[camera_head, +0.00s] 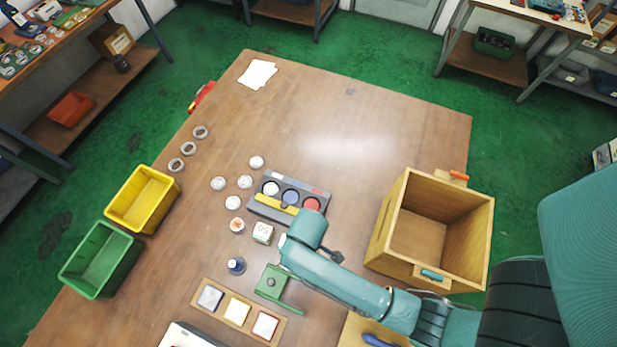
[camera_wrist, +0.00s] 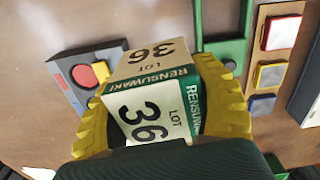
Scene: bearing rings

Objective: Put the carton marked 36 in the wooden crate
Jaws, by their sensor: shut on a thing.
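The carton marked 36 (camera_wrist: 150,115) is a white and tan box with green bands reading RENSUWAKI and LOT. My gripper (camera_wrist: 165,98) has its yellow fingers shut on both sides of it in the wrist view. The open wooden crate (camera_head: 388,222) stands at the table's right side, to the right of my gripper. It looks empty, with an orange and a teal handle.
A grey tray with coloured discs (camera_head: 268,210), a green fixture (camera_head: 270,283) and a wooden board with coloured squares (camera_head: 208,298) lie nearby. Yellow (camera_head: 140,200) and green (camera_head: 98,262) bins stand left. The table's far part is mostly clear.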

